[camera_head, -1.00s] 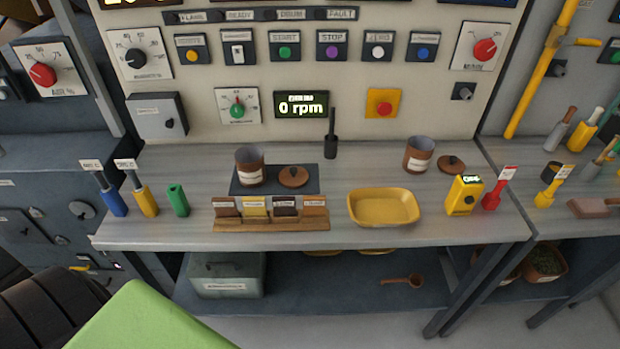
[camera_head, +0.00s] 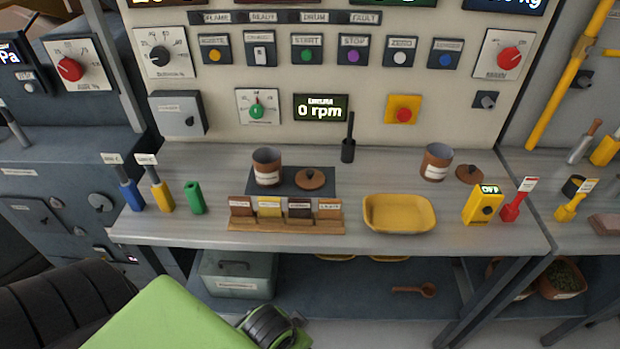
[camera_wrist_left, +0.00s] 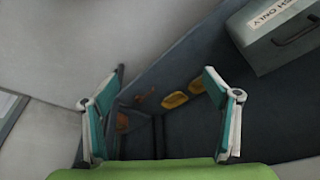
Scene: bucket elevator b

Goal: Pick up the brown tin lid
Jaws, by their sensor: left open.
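One brown tin lid (camera_head: 312,179) with a dark knob lies on a dark mat (camera_head: 300,191) on the bench, beside an open brown tin (camera_head: 267,167). A second brown lid (camera_head: 469,173) lies on the bench to the right, beside another brown tin (camera_head: 436,162). My left gripper shows in the left wrist view (camera_wrist_left: 162,118), its two teal fingers apart with nothing between them. It is away from both lids, facing the floor and lower shelf. In the head view my green left arm comes in at the bottom left, its fingers not visible. My right gripper is not seen.
A wooden rack (camera_head: 285,223) of sample cards stands in front of the mat. A yellow tray (camera_head: 399,212) and a yellow meter (camera_head: 483,204) are to its right. A black upright handle (camera_head: 348,140) stands behind. A grey box (camera_wrist_left: 285,35) sits on the lower shelf.

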